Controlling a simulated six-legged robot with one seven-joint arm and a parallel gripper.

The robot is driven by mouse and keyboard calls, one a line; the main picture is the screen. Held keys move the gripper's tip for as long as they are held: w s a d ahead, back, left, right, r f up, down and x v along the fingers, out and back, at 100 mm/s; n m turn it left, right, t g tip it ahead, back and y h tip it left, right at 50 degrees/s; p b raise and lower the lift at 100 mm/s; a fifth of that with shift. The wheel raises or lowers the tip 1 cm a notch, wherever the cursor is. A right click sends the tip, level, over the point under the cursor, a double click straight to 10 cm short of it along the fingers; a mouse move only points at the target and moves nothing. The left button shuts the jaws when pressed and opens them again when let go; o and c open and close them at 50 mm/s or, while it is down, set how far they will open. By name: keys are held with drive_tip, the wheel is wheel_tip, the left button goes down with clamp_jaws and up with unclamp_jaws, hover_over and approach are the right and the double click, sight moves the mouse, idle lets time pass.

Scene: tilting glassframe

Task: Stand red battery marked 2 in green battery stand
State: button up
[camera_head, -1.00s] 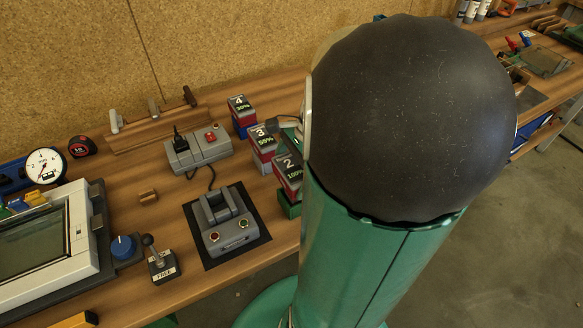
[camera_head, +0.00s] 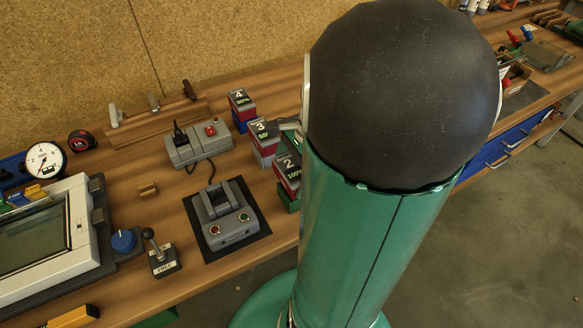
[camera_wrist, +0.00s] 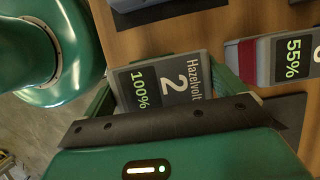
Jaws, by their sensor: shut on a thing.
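The red battery marked 2 (camera_head: 287,174), with a dark top reading 100%, is upright above a green block, the green battery stand (camera_head: 289,199), partly hidden by my arm. In the wrist view the battery's labelled top (camera_wrist: 165,88) lies just beyond my gripper's dark front strip. My gripper (camera_wrist: 168,92) is shut on this battery, with green parts on both sides of it. Whether the battery's bottom is seated in the stand is hidden. In the head view my arm covers most of the gripper.
Battery 3 (camera_head: 263,141) and battery 4 (camera_head: 241,108) stand close behind in a row. A grey charger-like box (camera_head: 198,145) and a grey device on a black mat (camera_head: 221,215) are to the left. A lever (camera_head: 158,252) is nearer the front edge.

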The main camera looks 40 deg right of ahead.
drive_tip(key=shift+f, duration=0.75)
drive_tip(key=o, duration=0.7)
drive_tip(key=v, duration=1.4)
drive_tip(key=shift+a, duration=0.1)
drive_tip(key=a+r+n+t+h, duration=0.1)
drive_tip(key=a+n, duration=0.6)
drive_tip(key=a, duration=0.1)
drive_tip(key=w+a+r+n+t+h, duration=0.1)
drive_tip(key=a+n+t+h, duration=0.1)
drive_tip(key=a+n, duration=0.5)
drive_tip(key=a+r+n+t+h, duration=0.1)
drive_tip(key=a+n, duration=0.6)
drive_tip(key=a, duration=0.1)
drive_tip(key=shift+w+a, duration=0.25)
drive_tip(key=shift+a, duration=0.1)
